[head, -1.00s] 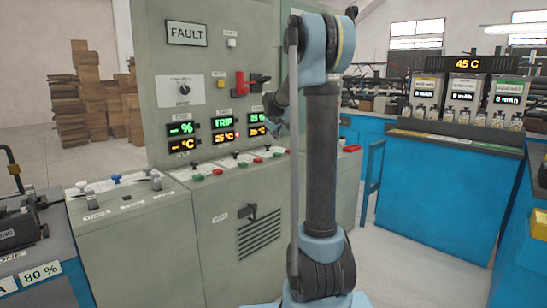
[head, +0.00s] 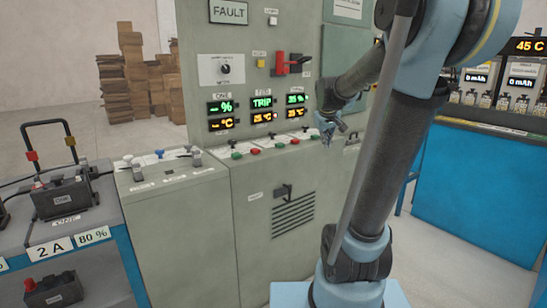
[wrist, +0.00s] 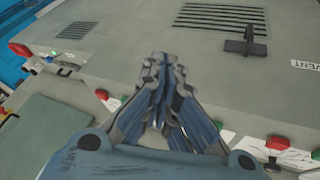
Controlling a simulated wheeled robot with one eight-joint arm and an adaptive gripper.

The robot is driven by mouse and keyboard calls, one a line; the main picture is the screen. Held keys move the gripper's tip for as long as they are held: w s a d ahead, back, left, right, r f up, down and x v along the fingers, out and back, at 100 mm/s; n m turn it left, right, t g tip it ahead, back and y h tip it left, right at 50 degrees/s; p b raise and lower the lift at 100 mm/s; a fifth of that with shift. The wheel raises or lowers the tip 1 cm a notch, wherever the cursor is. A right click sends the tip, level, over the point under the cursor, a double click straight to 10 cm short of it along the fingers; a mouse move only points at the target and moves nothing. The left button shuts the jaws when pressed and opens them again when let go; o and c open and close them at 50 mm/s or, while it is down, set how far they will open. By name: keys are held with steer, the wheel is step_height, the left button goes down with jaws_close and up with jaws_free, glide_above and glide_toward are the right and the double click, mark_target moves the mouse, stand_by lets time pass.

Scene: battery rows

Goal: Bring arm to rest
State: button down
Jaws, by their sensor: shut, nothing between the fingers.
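My gripper (head: 327,138) is in front of the grey control cabinet (head: 255,200), near the row of coloured buttons on its sloping ledge. The fingers are shut with nothing between them. In the wrist view my gripper (wrist: 160,70) points across the ledge toward the cabinet's lower front. My arm (head: 385,180) stands at the right of the head view, bent at the top, with its forearm reaching left. It hides part of the cabinet's right side.
The cabinet carries a red handle (head: 280,65), a FAULT sign (head: 228,12) and lit displays reading TRIP. At left, a black battery (head: 62,195) sits on a bench. Cardboard boxes (head: 125,80) are stacked behind. A blue counter (head: 470,180) stands at right, with clear floor before it.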

steer(key=s+f+m+g, duration=0.1)
steer(key=s+f, duration=0.4)
steer(key=s, duration=0.5)
steer(key=s+a+f+m+g+y, duration=0.1)
steer(key=s+f, duration=0.5)
steer(key=s, duration=0.4)
steer(key=s+f+m+g, duration=0.1)
steer(key=s+f, duration=0.5)
steer(key=s, duration=0.5)
steer(key=shift+a+f+g, duration=0.15)
steer(key=shift+a+g, duration=0.25)
steer(key=shift+w+f, duration=0.2)
steer(key=shift+w, duration=0.25)
